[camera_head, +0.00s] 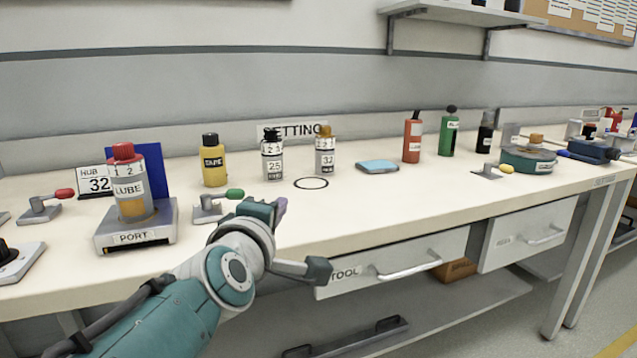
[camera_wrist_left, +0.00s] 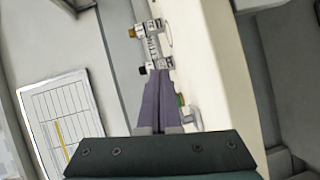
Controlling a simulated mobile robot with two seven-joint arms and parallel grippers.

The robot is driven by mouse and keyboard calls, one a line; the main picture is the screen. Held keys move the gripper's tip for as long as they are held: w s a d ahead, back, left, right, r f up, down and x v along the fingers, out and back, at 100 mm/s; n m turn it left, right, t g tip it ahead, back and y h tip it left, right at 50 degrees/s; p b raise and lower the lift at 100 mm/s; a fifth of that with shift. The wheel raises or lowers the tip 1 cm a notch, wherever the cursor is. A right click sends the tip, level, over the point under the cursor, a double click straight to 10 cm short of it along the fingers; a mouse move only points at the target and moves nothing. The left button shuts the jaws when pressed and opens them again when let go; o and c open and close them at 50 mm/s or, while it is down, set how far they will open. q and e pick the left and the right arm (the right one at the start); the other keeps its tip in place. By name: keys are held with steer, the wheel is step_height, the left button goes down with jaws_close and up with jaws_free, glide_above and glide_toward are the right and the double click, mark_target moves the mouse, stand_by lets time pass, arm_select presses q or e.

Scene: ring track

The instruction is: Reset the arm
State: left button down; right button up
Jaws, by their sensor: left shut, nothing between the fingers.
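My left arm comes in from the lower left in the head view. Its gripper (camera_head: 280,207) is over the front part of the workbench (camera_head: 370,205), close to a green-tipped lever (camera_head: 212,207). In the left wrist view the two purple fingers (camera_wrist_left: 158,88) lie together, shut with nothing between them. Beyond the fingertips in that view are the bottles (camera_wrist_left: 152,45) of the setting area, and the green lever tip (camera_wrist_left: 181,100) shows just right of the fingers. My right gripper is in neither view.
A red-capped LUBE bottle (camera_head: 128,185) stands on the PORT base (camera_head: 135,232), left of my gripper. A yellow bottle (camera_head: 214,165), two small dial bottles (camera_head: 272,160) (camera_head: 325,155) and a blue pad (camera_head: 377,166) stand behind. A TOOL drawer (camera_head: 395,268) is below the bench edge.

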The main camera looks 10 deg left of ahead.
arm_select(q)
steer(key=shift+s+d, duration=0.2)
steer(key=shift+d, duration=0.25)
steer(key=shift+r, duration=0.15)
